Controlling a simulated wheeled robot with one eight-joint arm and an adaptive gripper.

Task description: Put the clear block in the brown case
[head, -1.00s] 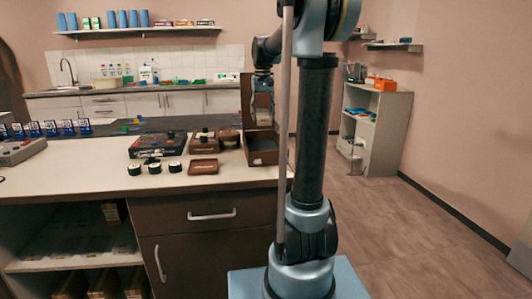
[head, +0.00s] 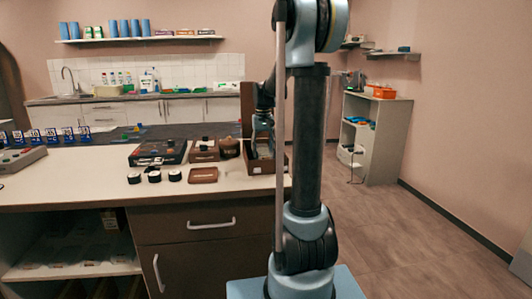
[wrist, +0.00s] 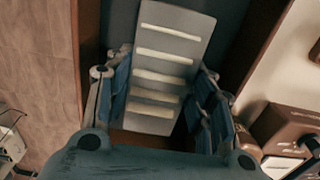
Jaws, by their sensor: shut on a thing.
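The brown case (head: 268,167) stands open at the right end of the counter, its lid (head: 247,103) upright. My gripper (head: 262,143) is down at the case's opening, partly hidden by my arm in the head view. In the wrist view, my gripper (wrist: 158,110) is shut on a grey block with pale crossbars, the clear block (wrist: 172,48). The block is tilted slightly, between the case's brown walls (wrist: 262,50). Whether it touches the case floor cannot be told.
Left of the case are a small brown box (head: 204,151), a round brown pot (head: 229,148), a brown tray (head: 204,175), a dark flat box (head: 158,152) and several small black round things (head: 154,175).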

